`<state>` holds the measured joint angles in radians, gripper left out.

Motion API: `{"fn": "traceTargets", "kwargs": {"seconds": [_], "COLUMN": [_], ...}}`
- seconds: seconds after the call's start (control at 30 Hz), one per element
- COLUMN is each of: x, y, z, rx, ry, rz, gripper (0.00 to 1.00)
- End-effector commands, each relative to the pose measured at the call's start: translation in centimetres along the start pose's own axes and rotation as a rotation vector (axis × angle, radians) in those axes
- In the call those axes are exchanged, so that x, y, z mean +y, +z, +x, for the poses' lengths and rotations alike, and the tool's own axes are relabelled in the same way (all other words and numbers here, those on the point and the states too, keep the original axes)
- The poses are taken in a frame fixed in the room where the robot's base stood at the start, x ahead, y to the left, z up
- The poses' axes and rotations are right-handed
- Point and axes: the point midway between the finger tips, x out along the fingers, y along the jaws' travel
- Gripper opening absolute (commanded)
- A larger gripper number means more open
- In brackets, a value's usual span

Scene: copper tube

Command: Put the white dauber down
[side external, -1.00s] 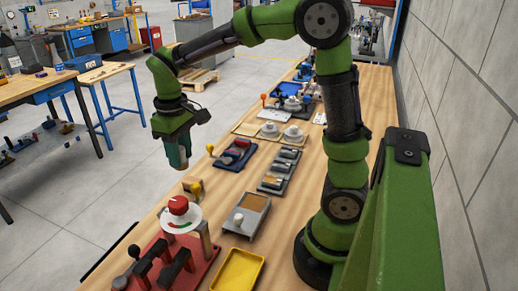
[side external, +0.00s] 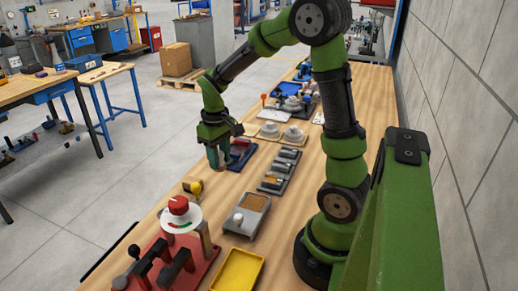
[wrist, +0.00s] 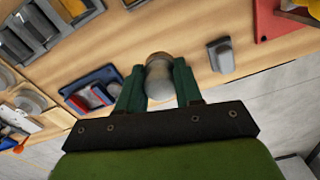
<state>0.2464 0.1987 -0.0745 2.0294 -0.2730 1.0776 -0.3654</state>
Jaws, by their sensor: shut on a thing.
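My gripper (side external: 217,160) points down at the front edge of the wooden bench, just left of a blue tray (side external: 243,152). In the wrist view my gripper (wrist: 159,85) is shut on the white dauber (wrist: 158,76), a rounded pale piece that looks grey-brown in shade between the two green fingers. The dauber is hard to make out in the side external view. I cannot tell whether it touches the bench top.
A small block with a yellow knob (side external: 196,188) stands nearer the camera. Bare wood (wrist: 195,40) shows around the dauber.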

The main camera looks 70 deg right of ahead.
Motion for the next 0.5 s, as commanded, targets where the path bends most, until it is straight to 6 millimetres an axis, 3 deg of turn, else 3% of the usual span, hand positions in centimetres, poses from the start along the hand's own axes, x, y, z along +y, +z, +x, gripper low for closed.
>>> {"fn": "traceTargets", "kwargs": {"seconds": [0.1,0.5], "x": [1.7,1.7], "y": [0.5,0.1], "z": [2.0,7.5], "rx": [-0.005,-0.005], "ry": [-0.001,-0.001], "rz": [0.026,0.004], "gripper": [0.11,0.11]}}
